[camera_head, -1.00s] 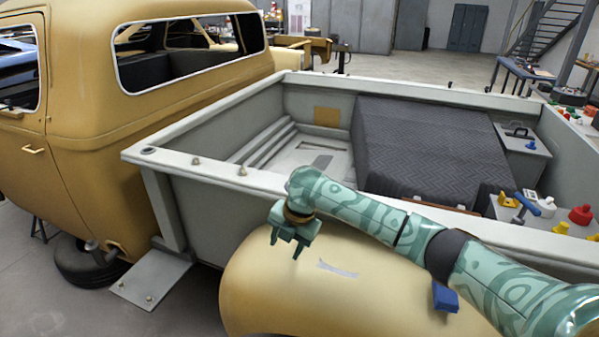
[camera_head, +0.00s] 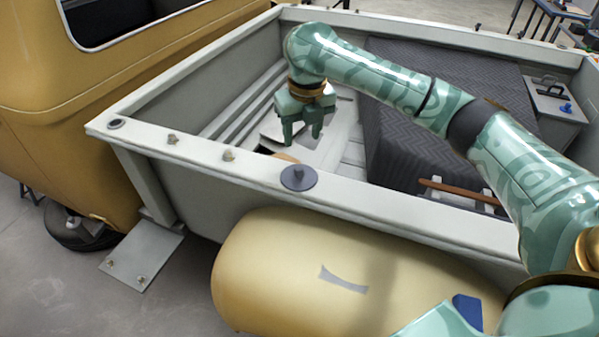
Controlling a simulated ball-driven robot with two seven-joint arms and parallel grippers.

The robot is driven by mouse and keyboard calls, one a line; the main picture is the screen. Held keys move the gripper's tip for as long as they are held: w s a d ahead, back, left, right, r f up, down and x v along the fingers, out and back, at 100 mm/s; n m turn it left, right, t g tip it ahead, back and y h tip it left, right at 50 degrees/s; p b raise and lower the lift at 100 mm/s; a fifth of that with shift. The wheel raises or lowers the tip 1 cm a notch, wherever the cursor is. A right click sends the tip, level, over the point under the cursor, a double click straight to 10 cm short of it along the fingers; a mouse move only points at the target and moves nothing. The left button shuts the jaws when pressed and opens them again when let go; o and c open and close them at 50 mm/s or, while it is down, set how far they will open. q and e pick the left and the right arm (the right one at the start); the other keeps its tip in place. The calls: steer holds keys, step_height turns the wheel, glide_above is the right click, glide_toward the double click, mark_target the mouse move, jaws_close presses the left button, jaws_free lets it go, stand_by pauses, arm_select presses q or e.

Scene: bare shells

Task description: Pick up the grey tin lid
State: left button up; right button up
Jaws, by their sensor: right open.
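The grey tin lid (camera_head: 298,178) is a flat, dark grey disc with a small knob on top. It lies flat on the pale near rail of the truck bed. My right gripper (camera_head: 302,134) is open, with its fingers pointing down. It shows just beyond the lid in the picture, against the inside of the bed, and is apart from the lid. Nothing shows between its fingers. My left gripper is not in view.
Bolts (camera_head: 228,155) stand up from the near rail (camera_head: 400,205) left of the lid. A dark ridged cover (camera_head: 420,150) fills the right of the bed. A yellow fender (camera_head: 290,260) bulges below the rail, and the yellow cab (camera_head: 110,100) stands at left.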

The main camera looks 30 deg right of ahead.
steer(key=b, duration=0.1)
glide_above(299, 168)
steer(key=s, duration=0.1)
step_height(299, 168, down, 6)
steer(key=shift+a, duration=0.15)
steer(key=shift+f, duration=0.55)
steer(key=f, duration=0.1)
steer(key=f+b, duration=0.1)
steer(key=f, duration=0.1)
steer(key=w+f, duration=0.1)
steer(key=shift+d+f, duration=0.2)
steer(key=shift+f, duration=0.2)
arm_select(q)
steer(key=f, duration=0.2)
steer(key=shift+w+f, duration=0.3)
arm_select(e)
steer(key=shift+s, duration=0.1)
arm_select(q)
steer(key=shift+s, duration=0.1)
arm_select(e)
steer(key=c, duration=1.1)
